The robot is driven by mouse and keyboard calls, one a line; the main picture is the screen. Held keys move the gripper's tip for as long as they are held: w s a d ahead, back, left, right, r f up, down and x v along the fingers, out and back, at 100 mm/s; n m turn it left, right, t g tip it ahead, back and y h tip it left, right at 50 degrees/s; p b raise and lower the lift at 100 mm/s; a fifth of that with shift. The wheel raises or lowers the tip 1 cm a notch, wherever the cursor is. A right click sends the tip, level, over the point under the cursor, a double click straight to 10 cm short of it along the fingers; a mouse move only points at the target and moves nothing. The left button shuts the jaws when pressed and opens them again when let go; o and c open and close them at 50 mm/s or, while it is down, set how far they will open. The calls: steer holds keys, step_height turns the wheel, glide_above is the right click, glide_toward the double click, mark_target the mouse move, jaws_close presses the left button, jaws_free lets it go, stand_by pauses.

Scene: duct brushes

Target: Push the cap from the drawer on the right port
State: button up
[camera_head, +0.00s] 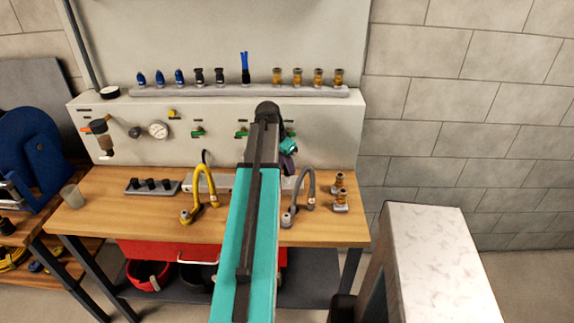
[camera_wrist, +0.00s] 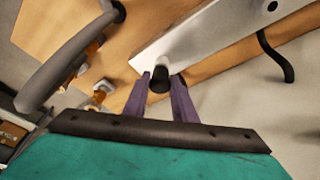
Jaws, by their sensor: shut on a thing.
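My gripper (camera_wrist: 160,88) is shut on a small black cap (camera_wrist: 158,80), held between its two purple fingertips. The cap lies against the end of the white port block (camera_wrist: 205,38) in the wrist view; I cannot tell whether it is seated on the port there. Another dark round opening (camera_wrist: 272,6) shows on the block. In the head view my gripper (camera_head: 288,163) is over the bench, and my arm hides much of the block (camera_head: 218,180) and its right port. The red drawer (camera_head: 140,250) is under the bench top, partly behind my arm.
A grey hose (camera_head: 308,180) stands close right of my gripper, and a yellow hose (camera_head: 197,185) left of my arm. Brass couplings (camera_head: 340,200) stand at the bench's right. A grey tray (camera_head: 168,188) holds black pieces. The panel (camera_head: 220,115) rises behind.

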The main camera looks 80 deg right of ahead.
steer(key=shift+f, duration=0.3)
steer(key=o, duration=1.2)
steer(key=shift+c, duration=0.2)
steer(key=shift+r, duration=0.15)
steer(key=b+v, duration=0.3)
steer(key=v, duration=1)
steer(key=shift+w+r, duration=0.15)
steer(key=shift+r, duration=0.1)
